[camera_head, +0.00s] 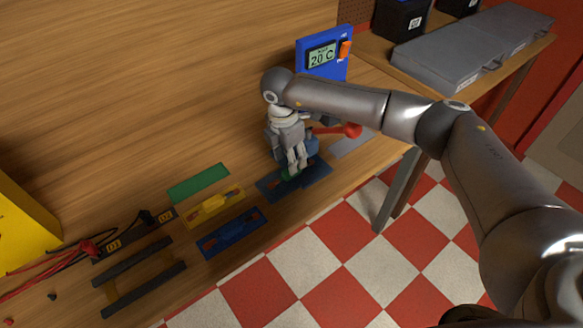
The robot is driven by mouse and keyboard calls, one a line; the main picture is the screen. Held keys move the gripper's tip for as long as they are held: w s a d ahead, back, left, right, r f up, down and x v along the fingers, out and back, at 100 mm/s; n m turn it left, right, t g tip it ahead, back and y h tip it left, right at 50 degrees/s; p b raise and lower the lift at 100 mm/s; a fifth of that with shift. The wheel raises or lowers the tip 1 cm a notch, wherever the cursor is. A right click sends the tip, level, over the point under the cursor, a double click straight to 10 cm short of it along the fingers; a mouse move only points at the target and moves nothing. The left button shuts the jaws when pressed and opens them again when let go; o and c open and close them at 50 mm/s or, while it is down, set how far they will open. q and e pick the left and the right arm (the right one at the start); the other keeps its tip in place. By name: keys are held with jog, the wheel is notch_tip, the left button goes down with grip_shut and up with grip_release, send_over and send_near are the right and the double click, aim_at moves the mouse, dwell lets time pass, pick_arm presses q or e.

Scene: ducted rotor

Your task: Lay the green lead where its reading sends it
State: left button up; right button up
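My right gripper (297,166) reaches in from the right and points down over a dark blue pad (318,175). Its fingers are close together, with a small green piece, seemingly the green lead (289,175), at their tips. The fingers hide most of it. A blue meter box (331,69) behind shows "20 C" and has an orange switch (345,49). A blue fixture with a red-knobbed lever (352,130) is partly hidden behind the gripper. The green mat (198,184) looks empty. My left gripper is out of view.
A yellow mat (198,217) and a blue mat (208,249) each bear a lead. The table's front edge is close.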

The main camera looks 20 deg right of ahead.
aim_at(287, 171)
notch_tip(287, 171, up, 7)
jog(key=b, duration=0.2)
jog(key=shift+s+a+r, duration=0.15)
jog(key=shift+a+r, duration=0.05)
jog(key=shift+a, duration=0.2)
